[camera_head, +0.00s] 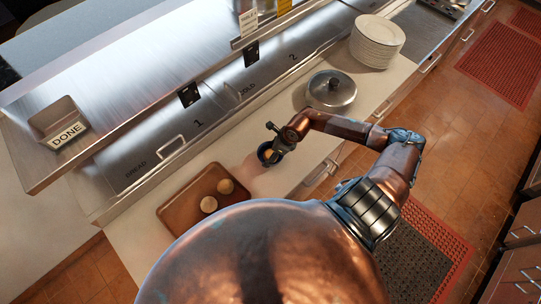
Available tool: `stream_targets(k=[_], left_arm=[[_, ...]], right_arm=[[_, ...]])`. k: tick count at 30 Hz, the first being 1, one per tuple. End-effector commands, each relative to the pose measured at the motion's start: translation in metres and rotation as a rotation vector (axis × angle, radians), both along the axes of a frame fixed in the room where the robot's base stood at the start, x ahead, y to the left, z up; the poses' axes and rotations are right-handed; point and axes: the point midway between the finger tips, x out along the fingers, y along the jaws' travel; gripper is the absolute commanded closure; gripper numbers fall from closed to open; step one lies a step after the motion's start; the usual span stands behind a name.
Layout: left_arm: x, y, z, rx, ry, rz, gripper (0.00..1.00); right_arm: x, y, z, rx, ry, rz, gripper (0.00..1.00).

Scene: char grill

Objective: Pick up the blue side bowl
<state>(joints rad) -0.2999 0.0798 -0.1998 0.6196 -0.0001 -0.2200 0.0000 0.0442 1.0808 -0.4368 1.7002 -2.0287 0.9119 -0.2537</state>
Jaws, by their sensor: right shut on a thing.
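The blue side bowl (264,154) is small and dark blue, with something light brown inside it. It is at the middle of the white counter, right of the brown tray. My right gripper (272,145) is shut on the bowl, at its right side. The arm partly covers the bowl's right edge. Whether the bowl touches the counter or is lifted, I cannot tell. My left gripper is not in view.
A brown tray (174,212) with round bun-like items lies left of the bowl. A lidded metal pot (331,91) and a stack of white plates (377,41) stand farther right. A steel unit with a DONE bin (66,134) runs behind the counter.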

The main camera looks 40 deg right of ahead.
Motion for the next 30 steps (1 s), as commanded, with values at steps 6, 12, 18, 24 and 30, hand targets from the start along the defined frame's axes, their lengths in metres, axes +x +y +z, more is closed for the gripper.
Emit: stream_targets(k=[6, 12, 18, 24, 30], left_arm=[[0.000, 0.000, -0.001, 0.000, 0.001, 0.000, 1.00], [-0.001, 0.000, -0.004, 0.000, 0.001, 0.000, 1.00], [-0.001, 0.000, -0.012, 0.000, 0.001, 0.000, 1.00], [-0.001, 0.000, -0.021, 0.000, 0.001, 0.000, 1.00], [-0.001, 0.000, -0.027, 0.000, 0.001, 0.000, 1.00]], right_arm=[[0.000, 0.000, 0.003, 0.000, -0.001, 0.000, 0.50], [0.001, -0.001, 0.019, -0.002, -0.004, 0.002, 0.50], [-0.012, -0.005, 0.043, -0.004, 0.000, 0.002, 0.50], [-0.039, -0.012, 0.075, -0.007, 0.000, 0.003, 0.50], [-0.070, -0.019, 0.096, -0.004, 0.006, 0.001, 0.50]])
